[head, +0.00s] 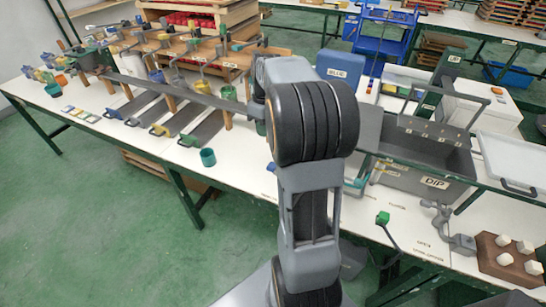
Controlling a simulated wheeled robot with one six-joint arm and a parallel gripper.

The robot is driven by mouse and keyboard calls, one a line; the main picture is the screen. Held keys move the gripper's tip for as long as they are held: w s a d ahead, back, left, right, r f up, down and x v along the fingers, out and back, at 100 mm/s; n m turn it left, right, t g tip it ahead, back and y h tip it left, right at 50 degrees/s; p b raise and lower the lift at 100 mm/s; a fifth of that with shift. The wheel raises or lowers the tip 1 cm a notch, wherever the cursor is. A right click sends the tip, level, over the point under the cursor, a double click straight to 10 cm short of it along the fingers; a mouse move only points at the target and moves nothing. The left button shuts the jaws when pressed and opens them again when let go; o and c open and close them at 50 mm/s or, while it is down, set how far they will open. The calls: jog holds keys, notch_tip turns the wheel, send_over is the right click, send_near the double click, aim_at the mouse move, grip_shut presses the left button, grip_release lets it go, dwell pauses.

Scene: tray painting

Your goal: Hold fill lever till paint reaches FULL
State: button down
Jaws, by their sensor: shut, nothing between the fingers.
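A lever with a green knob (383,217) stands at the front edge of the right-hand table, on a thin dark rod. I cannot tell whether it is the fill lever. A grey tank marked DIP (425,187) stands behind it; its inside is partly hidden and I see no paint level. No FULL mark can be made out. A blue sign reading BLUE (338,75) stands behind my arm. My arm rises through the middle of the head view and hides part of the tables. My gripper is not visible, probably behind the arm.
A grey tap-like fitting (440,215) stands right of the green-knobbed lever. A brown block with several white knobs (508,258) sits at the right. Paint racks and grey trays (205,130) fill the left table. The green floor at left is clear.

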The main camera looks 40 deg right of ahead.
jog(key=d+f+n+y, duration=0.1)
jog(key=d, duration=0.5)
jog(key=shift+w+f+g, duration=0.2)
jog(key=shift+w+g, duration=0.2)
jog(key=shift+w, duration=0.05)
jog(key=shift+f, duration=0.15)
jog(key=p+x, duration=0.1)
jog(key=x, duration=1.2)
jog(key=shift+a+f+p, duration=0.1)
jog(key=shift+f+p, duration=0.25)
